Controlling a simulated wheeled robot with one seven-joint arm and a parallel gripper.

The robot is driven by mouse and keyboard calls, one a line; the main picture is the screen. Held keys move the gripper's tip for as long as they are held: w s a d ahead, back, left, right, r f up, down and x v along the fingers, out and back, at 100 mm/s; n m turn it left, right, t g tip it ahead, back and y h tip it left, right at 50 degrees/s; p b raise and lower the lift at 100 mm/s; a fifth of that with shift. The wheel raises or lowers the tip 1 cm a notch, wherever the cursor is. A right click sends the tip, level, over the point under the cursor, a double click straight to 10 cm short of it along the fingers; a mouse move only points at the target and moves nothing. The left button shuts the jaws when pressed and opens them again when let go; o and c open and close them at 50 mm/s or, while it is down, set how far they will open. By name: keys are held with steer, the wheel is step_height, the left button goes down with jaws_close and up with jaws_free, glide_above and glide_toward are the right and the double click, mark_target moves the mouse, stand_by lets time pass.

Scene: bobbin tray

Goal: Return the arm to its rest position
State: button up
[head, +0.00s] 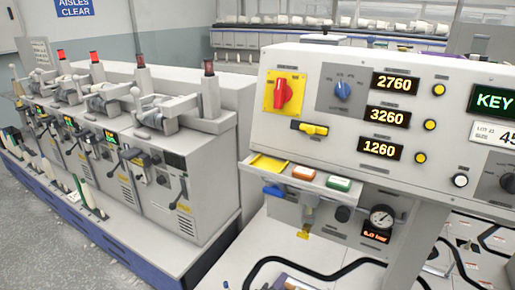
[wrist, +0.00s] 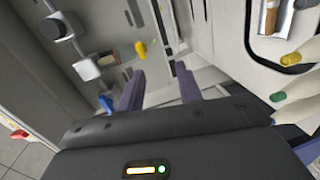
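My gripper (wrist: 162,88) shows in the wrist view with its two bluish-purple fingers spread apart. Nothing is seen held between them; pale panel surface shows through the gap. The dark gripper body with a small lit indicator fills the bottom of that view. In the head view I cannot make out my gripper clearly. The rest position itself is not marked in either view.
A grey control panel (head: 345,150) with a red knob, lit displays and a gauge (head: 381,218) stands close at right. A row of winding machines (head: 150,180) runs along the left. In the wrist view, pale cones with coloured tips (wrist: 296,88) lie right of the fingers.

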steer(key=s+d+r+m+g+y, duration=0.85)
steer(key=s+r+m+g, duration=0.25)
steer(key=r, duration=0.2)
steer(key=w+p+v, duration=0.3)
steer(key=p+v, duration=1.3)
steer(key=p, duration=0.1)
steer(key=shift+d+r, duration=0.25)
steer(key=shift+r, duration=0.45)
steer(key=shift+o, duration=0.2)
steer(key=shift+w, duration=0.1)
